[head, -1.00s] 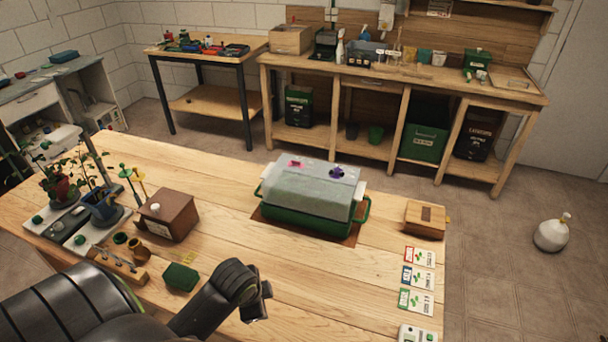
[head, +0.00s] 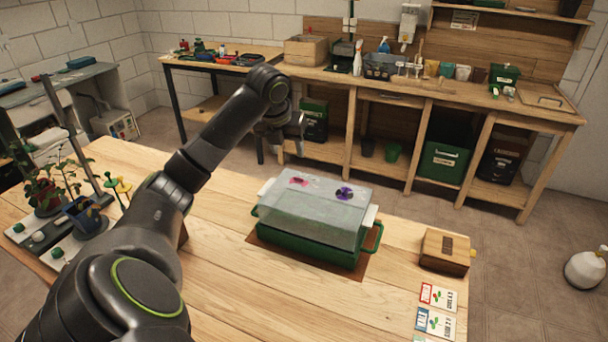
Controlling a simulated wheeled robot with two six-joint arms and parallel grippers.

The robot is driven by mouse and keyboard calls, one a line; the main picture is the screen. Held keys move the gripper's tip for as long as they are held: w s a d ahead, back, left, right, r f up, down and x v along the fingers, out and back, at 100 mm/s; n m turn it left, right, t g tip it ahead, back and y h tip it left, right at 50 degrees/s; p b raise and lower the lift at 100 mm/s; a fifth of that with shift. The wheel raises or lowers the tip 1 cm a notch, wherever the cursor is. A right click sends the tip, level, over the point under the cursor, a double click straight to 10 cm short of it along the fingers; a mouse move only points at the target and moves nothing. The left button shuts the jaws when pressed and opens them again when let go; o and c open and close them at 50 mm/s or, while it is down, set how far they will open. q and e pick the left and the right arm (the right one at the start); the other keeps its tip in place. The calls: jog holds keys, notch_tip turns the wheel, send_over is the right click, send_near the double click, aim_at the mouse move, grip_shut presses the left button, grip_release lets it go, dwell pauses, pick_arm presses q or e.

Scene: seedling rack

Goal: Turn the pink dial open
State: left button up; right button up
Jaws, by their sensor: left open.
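The pink dial (head: 299,181) sits on the left part of the clear lid (head: 322,205) of a green seedling tray (head: 305,239). A purple dial (head: 344,193) sits on the same lid to its right. My left gripper (head: 297,140) is open and empty, raised above and behind the pink dial in the picture, apart from it. Its fingers point down. My arm hides part of the table at the left. My right gripper is not in view.
A wooden box (head: 445,251) and seed cards (head: 437,297) lie right of the tray. Potted plants (head: 85,213) stand at the left. The table (head: 250,306) is clear in front of the tray.

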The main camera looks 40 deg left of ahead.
aim_at(298, 178)
pick_arm(q)
jog(key=shift+m, duration=0.7)
jog(key=x, duration=0.5)
jog(key=w+p+x, duration=0.1)
jog(key=x, duration=0.4)
jog(key=a+p+x, duration=0.1)
jog(key=x, duration=0.4)
jog(key=shift+w+r, duration=0.2)
jog(key=shift+w, duration=0.05)
jog(key=c, duration=1)
jog(key=shift+p, duration=0.35)
